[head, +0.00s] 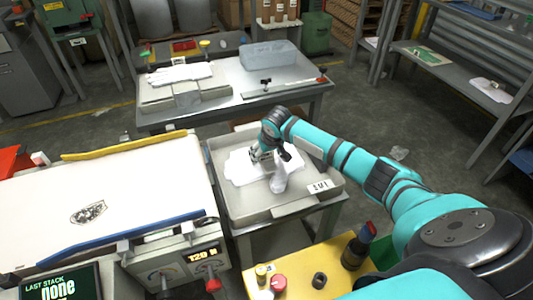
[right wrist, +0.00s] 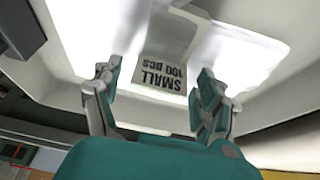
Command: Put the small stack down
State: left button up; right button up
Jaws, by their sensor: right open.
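My right gripper (head: 264,155) is open over a grey tray (head: 240,212) on a stand in the middle of the head view. In the right wrist view its two fingers (right wrist: 156,92) are spread apart, with nothing gripped between them. Beyond the fingertips lies the small stack (right wrist: 215,50), white, with a pale band printed "SMALL 100 pcs" (right wrist: 162,75). The gripper hides part of the stack. My left gripper is not in view.
A white-topped machine (head: 130,190) with a blue front bar stands left of the tray.

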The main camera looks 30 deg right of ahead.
aim_at(271, 170)
jog(key=shift+r, duration=0.1)
jog(key=shift+r, duration=0.3)
jog(key=p+v, duration=0.1)
jog(key=v, duration=1)
jog(key=shift+s+r, duration=0.2)
jog(key=shift+s, duration=0.05)
jog(key=shift+a, duration=0.1)
